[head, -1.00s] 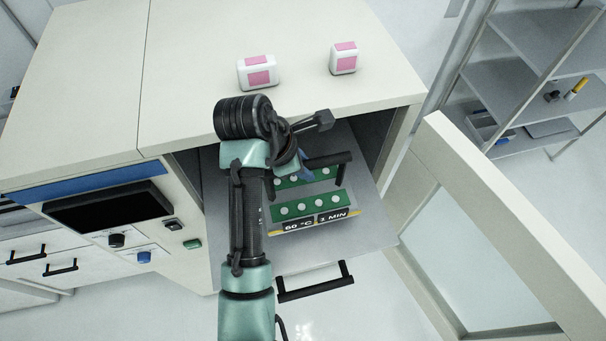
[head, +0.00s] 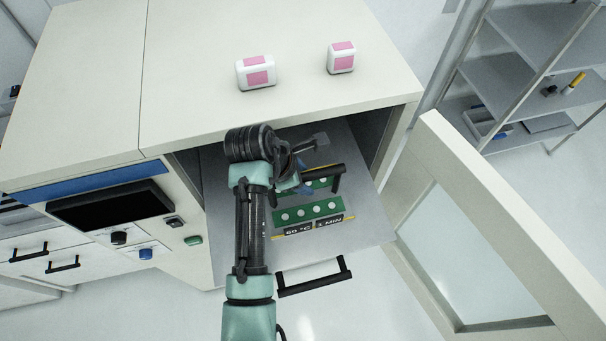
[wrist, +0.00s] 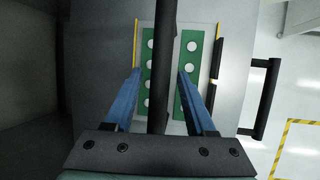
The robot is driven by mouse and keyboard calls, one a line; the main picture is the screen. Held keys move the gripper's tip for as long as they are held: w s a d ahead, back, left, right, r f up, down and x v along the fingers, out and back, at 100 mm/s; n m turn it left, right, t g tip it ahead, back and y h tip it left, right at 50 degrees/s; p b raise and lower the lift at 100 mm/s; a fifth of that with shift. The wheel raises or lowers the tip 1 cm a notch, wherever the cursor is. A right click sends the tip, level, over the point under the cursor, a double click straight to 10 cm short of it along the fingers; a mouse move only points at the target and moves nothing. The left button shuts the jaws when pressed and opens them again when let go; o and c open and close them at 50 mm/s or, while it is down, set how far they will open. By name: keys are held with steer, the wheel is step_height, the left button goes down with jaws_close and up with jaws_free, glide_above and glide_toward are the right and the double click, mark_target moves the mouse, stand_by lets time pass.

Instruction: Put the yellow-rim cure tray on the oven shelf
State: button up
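The yellow-rim cure tray (head: 322,197) sits on the pulled-out grey oven shelf (head: 365,226). It carries two green boards with white dots, a "60 °C 1 MIN" label and a black handle bar. The tray's yellow edge (wrist: 135,45) also shows in the wrist view. My gripper (head: 304,188) is over the tray, partly hidden by my arm in the head view. In the wrist view, the blue fingers of my gripper (wrist: 160,72) stand apart on either side of the handle (wrist: 164,40), with gaps visible on both sides.
The oven door (head: 480,190) stands open at the right. The shelf's black pull handle (head: 315,280) sticks out in front. Two pink-and-white boxes (head: 256,73) (head: 341,57) stand on the oven top. A grey rack (head: 520,80) is at the back right.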

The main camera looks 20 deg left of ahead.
steer(key=b+v, duration=0.1)
steer(key=v, duration=1.1)
steer(key=shift+b, duration=0.35)
